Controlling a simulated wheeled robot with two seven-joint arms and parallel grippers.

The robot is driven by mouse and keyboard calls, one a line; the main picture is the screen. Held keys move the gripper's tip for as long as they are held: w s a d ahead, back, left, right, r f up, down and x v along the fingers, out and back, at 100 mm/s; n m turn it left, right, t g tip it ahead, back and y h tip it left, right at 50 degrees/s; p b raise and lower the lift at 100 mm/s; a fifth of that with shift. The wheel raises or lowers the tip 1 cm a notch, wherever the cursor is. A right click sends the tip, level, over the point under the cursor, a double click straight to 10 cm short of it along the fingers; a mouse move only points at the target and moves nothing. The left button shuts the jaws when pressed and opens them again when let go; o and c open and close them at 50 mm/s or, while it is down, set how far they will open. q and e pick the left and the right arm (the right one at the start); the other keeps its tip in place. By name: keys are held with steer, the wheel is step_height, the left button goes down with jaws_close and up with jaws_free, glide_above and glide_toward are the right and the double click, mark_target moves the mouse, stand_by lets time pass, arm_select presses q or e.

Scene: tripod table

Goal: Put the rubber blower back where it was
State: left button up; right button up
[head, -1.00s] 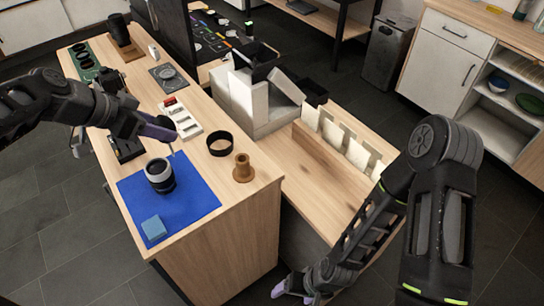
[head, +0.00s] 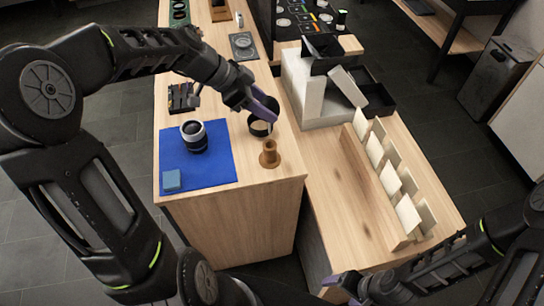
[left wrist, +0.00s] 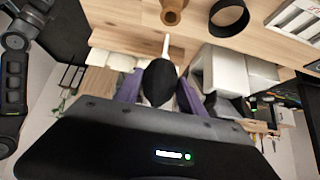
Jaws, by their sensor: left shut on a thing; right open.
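The rubber blower (left wrist: 160,84), a black bulb with a thin white nozzle, is between the purple fingers of my left gripper in the left wrist view. My left gripper (head: 264,112) is shut on it, in the air by the black ring (head: 260,126) in the head view. Gripper and blower partly cover that ring. A brown wooden holder (head: 269,154) with a round base stands near the table corner, just in front of the ring. It also shows at the top of the left wrist view (left wrist: 173,11). My right gripper (head: 342,284) is open, low at the bottom of the head view.
A blue mat (head: 215,172) carries an upright lens (head: 194,137) and a small blue box (head: 172,180). A grey-white block structure (head: 297,98) and a lower wooden surface with a row of upright pale cards (head: 390,176) lie to the right.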

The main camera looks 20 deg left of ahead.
arm_select(q)
steer(key=shift+d+f, duration=0.1)
steer(key=shift+f, duration=0.05)
step_height(320, 180, down, 5)
steer(key=shift+r+b, duration=0.15)
steer(key=shift+b, duration=0.9)
step_height(320, 180, down, 5)
steer(key=shift+b, duration=0.85)
steer(key=shift+f+b, duration=0.45)
steer(key=shift+b, duration=0.3)
steer(key=o, duration=0.6)
